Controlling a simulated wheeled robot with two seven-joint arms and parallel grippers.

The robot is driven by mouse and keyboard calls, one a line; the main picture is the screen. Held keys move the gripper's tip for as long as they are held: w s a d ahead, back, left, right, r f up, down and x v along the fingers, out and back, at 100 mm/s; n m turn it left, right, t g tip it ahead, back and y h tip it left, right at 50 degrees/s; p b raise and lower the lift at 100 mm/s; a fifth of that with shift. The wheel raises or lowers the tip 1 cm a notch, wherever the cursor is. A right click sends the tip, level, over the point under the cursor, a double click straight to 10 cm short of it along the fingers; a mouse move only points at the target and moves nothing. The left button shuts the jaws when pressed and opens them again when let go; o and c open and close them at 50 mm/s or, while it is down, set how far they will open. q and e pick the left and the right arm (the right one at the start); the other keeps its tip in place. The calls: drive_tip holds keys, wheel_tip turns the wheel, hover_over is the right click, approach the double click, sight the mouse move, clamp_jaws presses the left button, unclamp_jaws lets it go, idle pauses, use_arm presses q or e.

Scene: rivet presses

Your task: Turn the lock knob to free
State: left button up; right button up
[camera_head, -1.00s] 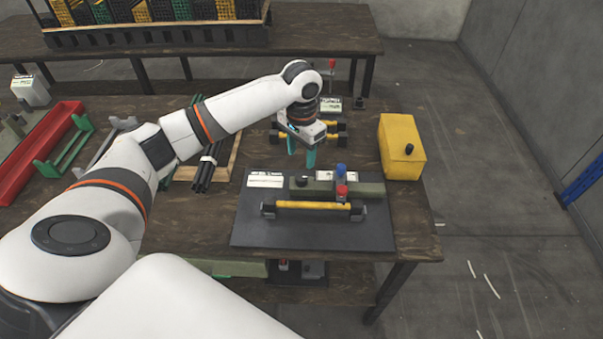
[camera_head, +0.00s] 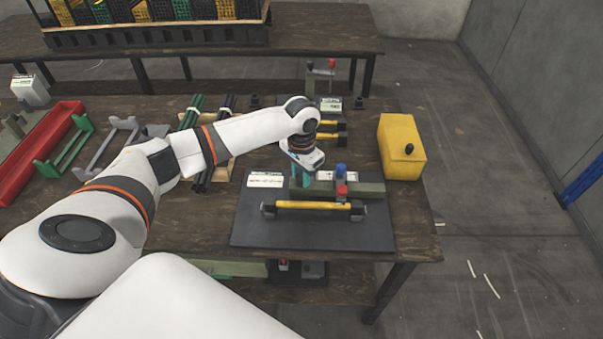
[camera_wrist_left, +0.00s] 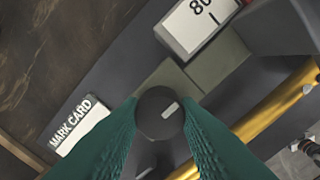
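The lock knob (camera_wrist_left: 158,118) is round and dark, with a short pale mark on its face pointing to the upper right in the left wrist view. It sits on the grey-green block of the fixture. My left gripper (camera_head: 302,183) is down over the block in the head view and hides the knob there. In the left wrist view its green fingers (camera_wrist_left: 161,100) stand on both sides of the knob, at its edges. I cannot tell whether they press on it. My right gripper is out of view.
The fixture's dark base plate (camera_head: 315,236) carries a yellow bar (camera_head: 305,205), a red knob (camera_head: 342,191) and a blue knob (camera_head: 341,169). A white mark card (camera_wrist_left: 80,126) lies beside the block. A yellow box (camera_head: 401,148) stands to the right.

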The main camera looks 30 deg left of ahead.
use_arm(q)
drive_tip(key=c, duration=0.4)
drive_tip(key=shift+o, duration=0.2)
drive_tip(key=shift+r+p, duration=0.2)
drive_tip(key=shift+p, duration=0.35)
drive_tip(key=n+p, duration=1.1)
drive_tip(key=p, duration=0.4)
drive_tip(key=shift+d+r, duration=0.1)
drive_tip(key=n+p, duration=0.2)
drive_tip(key=n, duration=0.1)
drive_tip(key=shift+p, duration=0.35)
drive_tip(key=shift+f+n+p, duration=0.2)
drive_tip(key=shift+n+p, duration=0.7)
drive_tip(key=shift+n, duration=1)
drive_tip(key=shift+w, duration=0.1)
drive_tip(key=o, duration=1)
